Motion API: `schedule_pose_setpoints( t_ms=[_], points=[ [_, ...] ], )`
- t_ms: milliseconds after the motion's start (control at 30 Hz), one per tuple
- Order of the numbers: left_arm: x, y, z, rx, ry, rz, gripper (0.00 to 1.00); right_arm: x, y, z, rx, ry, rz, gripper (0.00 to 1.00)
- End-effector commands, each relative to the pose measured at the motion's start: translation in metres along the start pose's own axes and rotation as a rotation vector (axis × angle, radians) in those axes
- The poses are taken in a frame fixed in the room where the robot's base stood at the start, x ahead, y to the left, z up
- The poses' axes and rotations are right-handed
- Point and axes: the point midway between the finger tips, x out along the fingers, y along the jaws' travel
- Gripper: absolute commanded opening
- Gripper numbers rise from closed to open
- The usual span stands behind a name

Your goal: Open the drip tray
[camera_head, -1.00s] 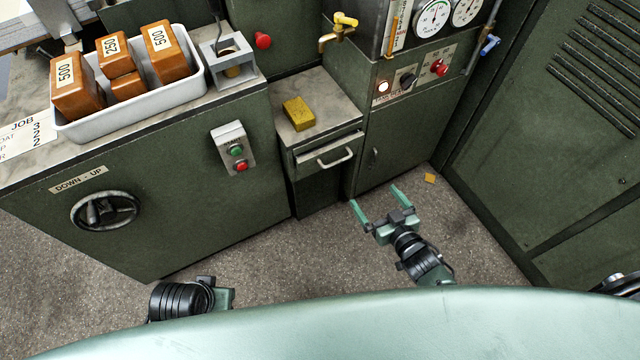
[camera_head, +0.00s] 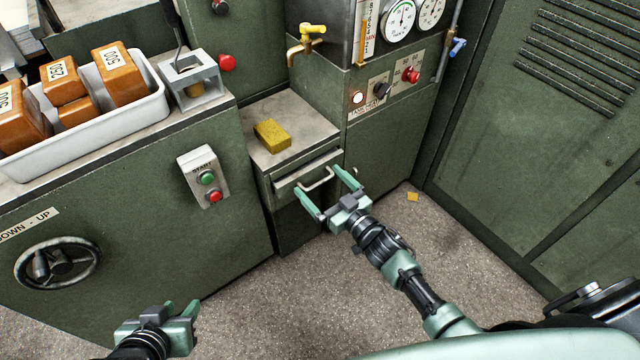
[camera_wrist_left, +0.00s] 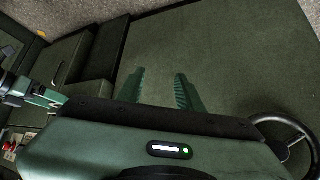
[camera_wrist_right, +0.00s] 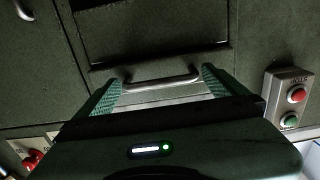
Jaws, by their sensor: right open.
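The drip tray (camera_head: 290,178) is a shallow green drawer front with a pale handle (camera_head: 318,180), set under the small worktop below the brass tap. It looks closed. My right gripper (camera_head: 326,189) is open, its two fingers on either side of the handle. In the right wrist view the handle (camera_wrist_right: 160,82) lies between the open fingers; I cannot tell whether they touch it. My left gripper (camera_head: 180,308) is open and empty, low in front of the green cabinet. In the left wrist view its fingers (camera_wrist_left: 163,92) stand apart with nothing between them.
A yellow sponge (camera_head: 272,135) lies on the worktop above the tray. A switch box (camera_head: 204,176) and a handwheel (camera_head: 58,264) stick out from the cabinet at left. The floor (camera_head: 290,300) in front is clear apart from a small yellow scrap (camera_head: 412,197).

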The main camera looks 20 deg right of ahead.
Motion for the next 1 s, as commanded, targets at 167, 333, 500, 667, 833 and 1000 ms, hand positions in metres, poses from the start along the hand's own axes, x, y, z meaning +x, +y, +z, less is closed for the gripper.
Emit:
schedule_pose_setpoints(
  t_ms=[167,333,500,667,833,1000],
  points=[
    [0.002,0.001,-0.01,0.001,0.047,0.003,0.36,0.008,0.0,0.0,-0.001,0.0,0.001,1.0],
    [0.002,0.001,-0.011,0.001,0.051,0.003,0.36,0.008,0.0,0.0,0.0,-0.001,0.001,1.0],
    [0.002,0.001,-0.011,0.001,0.05,0.003,0.36,0.008,0.0,0.0,0.0,-0.001,0.001,0.75],
    [0.002,0.001,-0.011,0.001,0.05,0.003,0.36,0.008,0.0,0.0,0.0,-0.001,0.001,0.3],
    [0.002,0.001,-0.011,0.001,0.048,0.003,0.36,0.007,0.0,0.0,0.0,-0.001,0.001,0.19],
    [-0.003,-0.001,0.007,-0.001,-0.038,-0.002,0.36,-0.001,0.0,-0.001,0.002,-0.002,0.0,0.19]
  ],
)
